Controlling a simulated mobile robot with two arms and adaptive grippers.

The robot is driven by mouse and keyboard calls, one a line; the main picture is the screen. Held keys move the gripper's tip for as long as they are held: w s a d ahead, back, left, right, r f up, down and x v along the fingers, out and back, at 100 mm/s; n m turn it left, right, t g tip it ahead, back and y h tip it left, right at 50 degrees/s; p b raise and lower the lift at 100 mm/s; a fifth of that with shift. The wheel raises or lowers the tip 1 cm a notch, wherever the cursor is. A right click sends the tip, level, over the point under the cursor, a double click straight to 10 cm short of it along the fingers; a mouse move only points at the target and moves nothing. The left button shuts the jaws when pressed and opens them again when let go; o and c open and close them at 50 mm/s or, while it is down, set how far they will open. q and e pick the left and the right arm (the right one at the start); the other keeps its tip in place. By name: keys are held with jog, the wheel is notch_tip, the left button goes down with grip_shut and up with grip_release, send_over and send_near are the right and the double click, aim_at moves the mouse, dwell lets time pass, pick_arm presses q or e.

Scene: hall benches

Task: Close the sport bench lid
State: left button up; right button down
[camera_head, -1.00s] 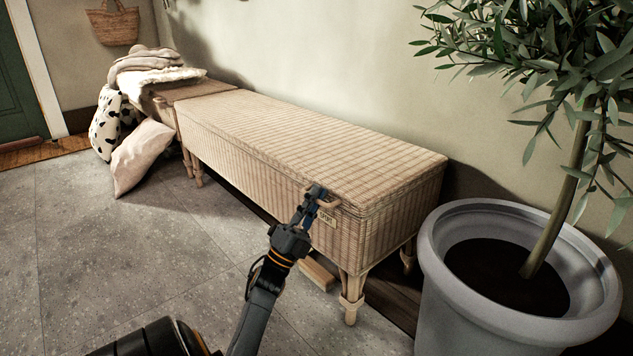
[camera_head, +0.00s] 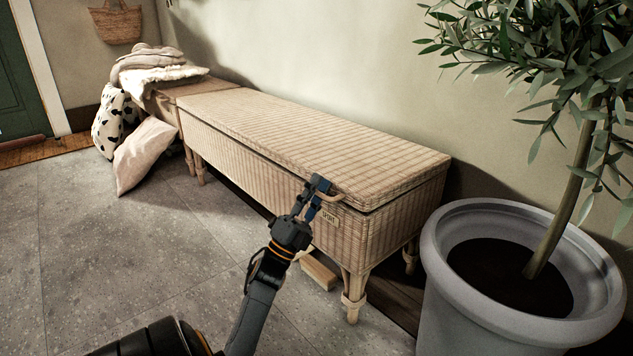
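The wicker sport bench (camera_head: 260,165) stands along the wall, with a small tag reading "SPORT" (camera_head: 329,216) on its front. Its lid (camera_head: 310,135) is slightly raised; a narrow dark gap shows under its front and right edges. A light handle (camera_head: 334,197) sticks out from the lid's front edge near the right end. My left gripper (camera_head: 315,195) is at this handle, with its fingertips overlapping it. The fingers partly hide the handle, so I cannot tell if they are closed on it. My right gripper is not in view.
A large grey pot (camera_head: 450,275) with a leafy tree stands close to the bench's right end. A second bench with folded blankets (camera_head: 160,65) and pillows (camera_head: 143,155) is at the left. A wooden block (camera_head: 319,271) lies under the bench. The floor in front is clear.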

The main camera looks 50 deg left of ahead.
pick_arm(q)
jog(key=shift+h, duration=0.3)
notch_tip(320, 180, up, 7)
jog(key=shift+s+r, duration=0.1)
jog(key=shift+d+f, duration=0.1)
jog(key=shift+f, duration=0.1)
